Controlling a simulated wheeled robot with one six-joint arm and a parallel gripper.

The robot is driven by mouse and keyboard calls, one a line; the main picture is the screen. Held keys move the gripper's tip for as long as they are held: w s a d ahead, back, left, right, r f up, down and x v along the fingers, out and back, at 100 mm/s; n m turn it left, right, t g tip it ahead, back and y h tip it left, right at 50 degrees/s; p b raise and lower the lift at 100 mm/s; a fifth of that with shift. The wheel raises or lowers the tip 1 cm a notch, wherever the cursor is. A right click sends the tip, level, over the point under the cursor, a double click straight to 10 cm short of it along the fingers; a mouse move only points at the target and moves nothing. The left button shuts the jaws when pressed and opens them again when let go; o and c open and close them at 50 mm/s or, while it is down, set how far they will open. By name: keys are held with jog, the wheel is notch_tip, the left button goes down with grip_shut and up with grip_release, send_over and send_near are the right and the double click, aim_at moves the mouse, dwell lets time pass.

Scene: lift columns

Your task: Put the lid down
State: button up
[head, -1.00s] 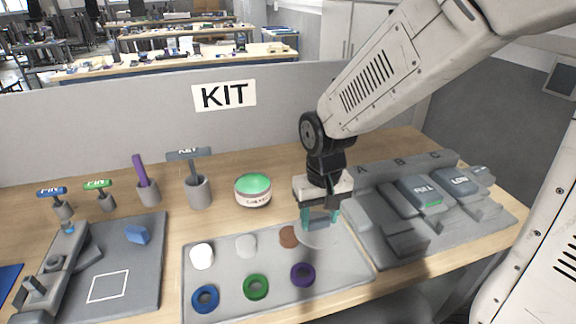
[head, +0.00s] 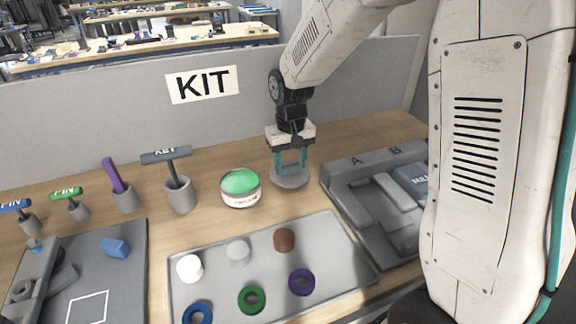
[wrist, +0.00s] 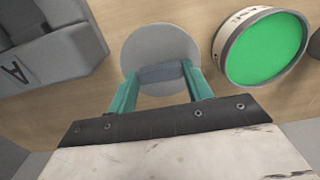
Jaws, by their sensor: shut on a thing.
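The lid (head: 290,181) is a flat grey disc with a raised grip bar, and it also shows in the wrist view (wrist: 160,45). My gripper (head: 290,164) is shut on the lid's bar, with a teal finger at each end of it, as the wrist view (wrist: 162,76) shows. The lid is level, at or just above the wooden table; I cannot tell whether it touches. A round tin (head: 240,188) with a green top and a pale labelled side stands left of the lid, apart from it.
A grey tray (head: 340,247) with several discs and rings lies in front. The grey A-B fixture (head: 345,185) is close on the right. Grey cups with tools, including the KEY one (head: 180,196), stand left of the tin. The KIT divider (head: 130,110) rises behind.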

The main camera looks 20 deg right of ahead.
aim_at(288, 166)
jog(key=w, duration=0.3)
jog(key=shift+d+f, duration=0.2)
jog(key=shift+d, duration=0.1)
jog(key=shift+f, duration=1.7)
jog(key=shift+f, duration=0.15)
jog(key=o, duration=1)
jog(key=shift+c, duration=0.2)
